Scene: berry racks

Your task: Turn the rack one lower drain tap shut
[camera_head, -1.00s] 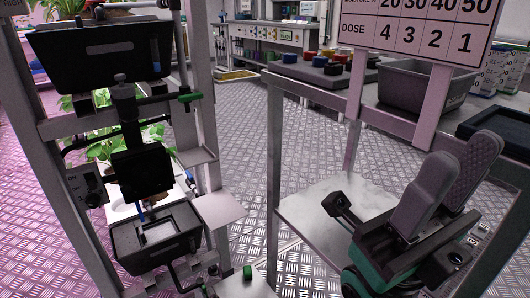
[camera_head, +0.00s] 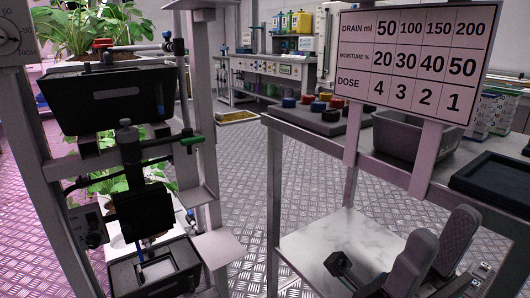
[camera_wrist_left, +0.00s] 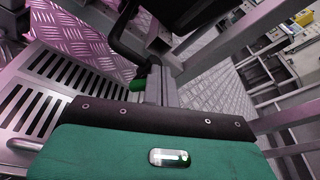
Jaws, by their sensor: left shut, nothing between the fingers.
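A metal rack (camera_head: 202,110) stands at the left of the head view, with a green tap handle (camera_head: 193,140) on its upper part. The lower tap is outside the head view. In the left wrist view, a small green handle (camera_wrist_left: 138,85) shows just left of my left gripper (camera_wrist_left: 158,70), by a black pipe. My left gripper is shut and empty; whether it touches the handle I cannot tell. My right gripper (camera_head: 338,264) is over the white-topped bench; its jaw opening is not clear.
Black trays (camera_head: 105,98) and a lower black box (camera_head: 155,270) sit in the rack. A dose sign (camera_head: 420,62) stands on a frame at the right. A grey bin (camera_head: 398,132) is on the bench behind. Open checkered metal floor (camera_head: 240,145) lies between.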

